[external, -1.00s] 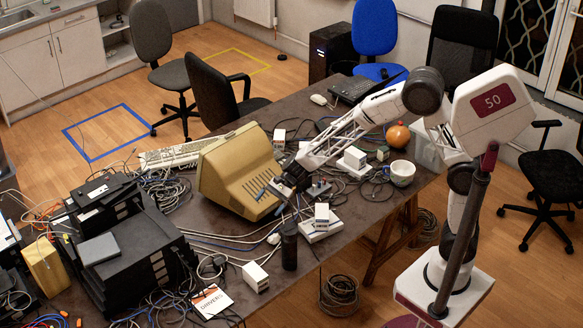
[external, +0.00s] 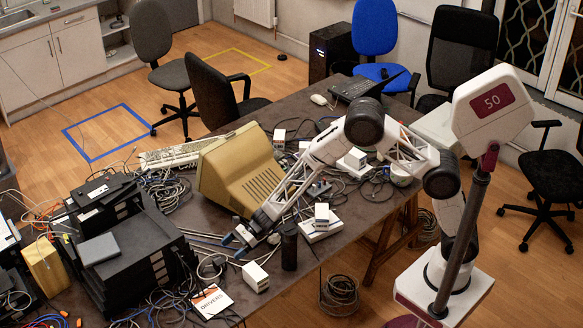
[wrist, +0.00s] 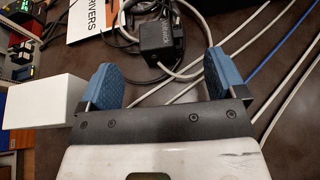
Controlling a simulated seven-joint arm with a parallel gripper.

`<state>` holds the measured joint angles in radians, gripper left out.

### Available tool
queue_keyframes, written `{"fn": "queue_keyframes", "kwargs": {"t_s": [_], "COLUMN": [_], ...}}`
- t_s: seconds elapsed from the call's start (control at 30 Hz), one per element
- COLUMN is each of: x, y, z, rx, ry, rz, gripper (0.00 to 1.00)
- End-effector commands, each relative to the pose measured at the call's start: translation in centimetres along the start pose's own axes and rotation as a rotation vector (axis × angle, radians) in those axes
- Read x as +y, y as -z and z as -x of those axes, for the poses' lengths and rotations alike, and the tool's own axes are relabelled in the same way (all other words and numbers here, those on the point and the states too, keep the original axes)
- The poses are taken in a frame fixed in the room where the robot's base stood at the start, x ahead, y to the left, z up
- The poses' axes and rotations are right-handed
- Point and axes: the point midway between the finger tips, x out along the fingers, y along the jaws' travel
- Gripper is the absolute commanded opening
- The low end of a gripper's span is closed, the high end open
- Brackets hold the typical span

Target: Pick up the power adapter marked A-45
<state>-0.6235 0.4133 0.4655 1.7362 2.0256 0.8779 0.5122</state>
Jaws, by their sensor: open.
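My gripper (external: 238,241) is open and low over the table's near side in the external view. In the wrist view its two blue fingertips (wrist: 161,76) are spread with nothing between them. A black power adapter (wrist: 161,45) with pale lettering lies on the table just beyond the gap between the fingertips, apart from them. Its lettering is too small to read as A-45. Cables run around it. In the external view a dark adapter (external: 211,264) lies among cables left of the gripper.
A white box (wrist: 44,112) stands close beside the left finger; it also shows in the external view (external: 255,277). A "DRIVERS" sleeve (external: 212,301) lies in front. A black cylinder (external: 289,247) stands right of the gripper. A beige monitor (external: 238,172) is behind. Cables cross the table.

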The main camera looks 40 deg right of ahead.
Motion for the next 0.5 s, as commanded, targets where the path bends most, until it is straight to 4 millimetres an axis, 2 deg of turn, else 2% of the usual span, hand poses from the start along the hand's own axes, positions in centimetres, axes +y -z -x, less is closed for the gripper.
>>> {"fn": "queue_keyframes", "kwargs": {"t_s": [0.3,0.5], "x": [0.0,0.1], "y": [0.0,0.0], "z": [-0.1,-1.3], "rx": [0.000,0.001], "ry": [-0.001,-0.002], "rz": [0.001,0.002], "gripper": [0.89,0.89]}}
